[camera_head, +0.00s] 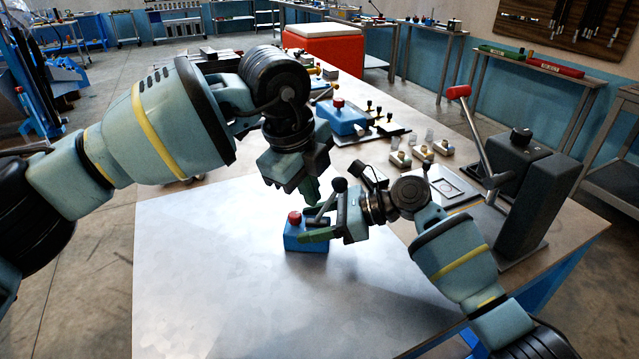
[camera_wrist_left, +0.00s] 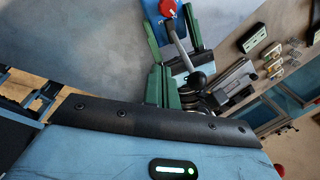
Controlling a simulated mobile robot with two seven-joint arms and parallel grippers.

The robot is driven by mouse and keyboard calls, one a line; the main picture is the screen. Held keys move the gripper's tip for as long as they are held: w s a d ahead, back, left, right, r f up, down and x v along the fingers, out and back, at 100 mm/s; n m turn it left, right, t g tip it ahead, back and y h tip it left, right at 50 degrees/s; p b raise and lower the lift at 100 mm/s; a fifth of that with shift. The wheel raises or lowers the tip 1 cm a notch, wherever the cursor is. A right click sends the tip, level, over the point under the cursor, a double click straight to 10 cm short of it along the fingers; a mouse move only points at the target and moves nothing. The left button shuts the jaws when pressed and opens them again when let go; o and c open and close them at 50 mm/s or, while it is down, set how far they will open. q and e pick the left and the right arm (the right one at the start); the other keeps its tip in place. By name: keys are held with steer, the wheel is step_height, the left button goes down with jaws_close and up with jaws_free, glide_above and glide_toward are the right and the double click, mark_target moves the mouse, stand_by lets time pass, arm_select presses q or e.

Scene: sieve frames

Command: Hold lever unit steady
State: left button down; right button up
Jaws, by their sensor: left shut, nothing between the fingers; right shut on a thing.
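The lever unit is a small blue box (camera_head: 292,240) on the metal table, with a red button on top and a tilted metal lever ending in a dark ball knob (camera_head: 340,184). My right gripper (camera_head: 312,232) is shut on the box from the right, its green fingers along the sides. In the left wrist view, the red button (camera_wrist_left: 168,8) and dark lever knob (camera_wrist_left: 197,78) show at the top and middle. My left gripper (camera_head: 311,192) hangs just above the unit, fingers together and empty; its fingertips also show in the left wrist view (camera_wrist_left: 161,68), beside the lever.
A second blue box with a red button (camera_head: 342,119) stands farther back among small parts. A lever press (camera_head: 515,170) with a red handle stands at the right. The table's near left part (camera_head: 200,270) is clear.

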arm_select(q)
steer(key=a+v, duration=0.1)
steer(key=v, duration=0.9)
steer(key=shift+s, duration=0.4)
steer(key=shift+s, duration=0.1)
